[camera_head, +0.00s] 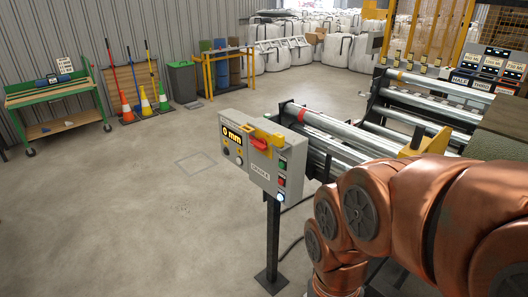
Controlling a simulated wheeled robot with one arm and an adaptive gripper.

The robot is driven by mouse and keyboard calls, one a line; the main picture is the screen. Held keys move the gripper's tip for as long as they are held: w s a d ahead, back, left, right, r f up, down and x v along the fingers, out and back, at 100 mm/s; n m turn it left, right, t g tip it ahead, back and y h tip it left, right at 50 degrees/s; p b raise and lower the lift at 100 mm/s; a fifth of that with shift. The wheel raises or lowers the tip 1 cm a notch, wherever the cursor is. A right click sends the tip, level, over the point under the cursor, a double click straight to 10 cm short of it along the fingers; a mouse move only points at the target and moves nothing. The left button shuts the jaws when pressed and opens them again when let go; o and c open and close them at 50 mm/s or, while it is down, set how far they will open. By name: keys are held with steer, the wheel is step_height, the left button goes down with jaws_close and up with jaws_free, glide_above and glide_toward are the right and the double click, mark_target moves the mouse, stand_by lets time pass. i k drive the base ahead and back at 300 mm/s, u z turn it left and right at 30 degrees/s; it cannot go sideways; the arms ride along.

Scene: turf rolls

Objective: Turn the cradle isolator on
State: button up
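The cradle control box (256,160) is a grey panel on a dark post, left of my arm, with a "CRADLE" label on its front. A red rotary handle (258,143) on a yellow plate (268,136) sits on the upper part of its front and looks like the isolator. I cannot read its on or off position. A lit display (232,136) reads "0 mm". My arm in copper-coloured sleeving fills the lower right. My gripper is not in view.
Push buttons (281,181) run down the box's right side. The roller cradle (335,128) stands close behind it. The concrete floor (130,220) left of the box is clear. A green workbench (52,92) and cones stand along the wall.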

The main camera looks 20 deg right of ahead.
mark_target(260, 144)
steer(key=z, duration=0.15)
steer(key=i, duration=0.45)
steer(key=k, duration=0.35)
steer(key=u, duration=0.45)
steer(key=i, duration=1)
steer(key=u, duration=1.1)
